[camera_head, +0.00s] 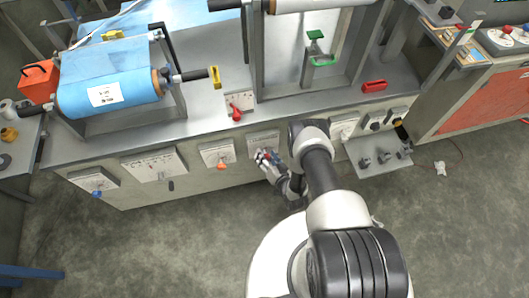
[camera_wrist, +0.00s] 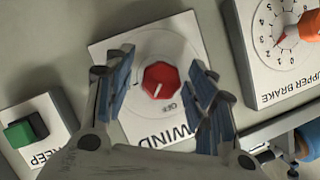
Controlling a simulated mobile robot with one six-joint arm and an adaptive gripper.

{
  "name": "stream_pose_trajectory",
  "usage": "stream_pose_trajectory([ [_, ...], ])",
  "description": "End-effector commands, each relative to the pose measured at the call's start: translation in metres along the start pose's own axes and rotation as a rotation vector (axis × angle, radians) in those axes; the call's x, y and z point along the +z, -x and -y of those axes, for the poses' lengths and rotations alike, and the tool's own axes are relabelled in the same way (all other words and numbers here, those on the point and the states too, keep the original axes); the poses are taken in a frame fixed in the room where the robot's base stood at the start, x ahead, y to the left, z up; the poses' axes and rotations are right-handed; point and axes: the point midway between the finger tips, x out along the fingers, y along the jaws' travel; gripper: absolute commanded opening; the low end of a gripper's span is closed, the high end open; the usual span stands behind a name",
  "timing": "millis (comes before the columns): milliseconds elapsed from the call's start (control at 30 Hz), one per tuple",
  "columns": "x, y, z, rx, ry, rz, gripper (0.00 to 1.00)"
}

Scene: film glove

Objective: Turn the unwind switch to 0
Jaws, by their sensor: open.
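A red eight-sided knob (camera_wrist: 161,80) with a pale pointer line sits on a white plate (camera_wrist: 118,53) in the wrist view. The plate's large lettering reads "WIND", its start hidden by my gripper. "OFF" is printed just below right of the knob; I make out no 0 on this plate. My gripper (camera_wrist: 160,92) is open, with one blue-padded finger on each side of the knob and gaps between. In the head view my gripper (camera_head: 268,158) is at the bench front, before the plate (camera_head: 263,139); it mostly covers the knob there.
The upper brake dial (camera_wrist: 283,40) with an orange knob is at the right of the wrist view. A green switch (camera_wrist: 25,130) is at lower left. In the head view, an orange-knob panel (camera_head: 217,152) is left of my gripper. A low shelf (camera_head: 372,143) juts out at right.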

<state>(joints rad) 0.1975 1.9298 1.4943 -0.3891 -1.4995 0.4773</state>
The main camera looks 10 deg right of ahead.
Motion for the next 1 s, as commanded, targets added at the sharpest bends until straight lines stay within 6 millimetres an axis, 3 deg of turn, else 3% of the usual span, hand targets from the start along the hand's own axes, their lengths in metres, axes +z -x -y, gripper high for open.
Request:
stream_pose_trajectory([
  [233, 0.0003, 0.0002, -0.0001, 0.0, 0.0, 0.0, 0.49],
  [867, 0.0, 0.0, 0.0, 0.0, 0.0, 0.0, 0.07],
  [1000, -0.0001, -0.0001, 0.0002, 0.001, 0.004, 0.0, 0.06],
])
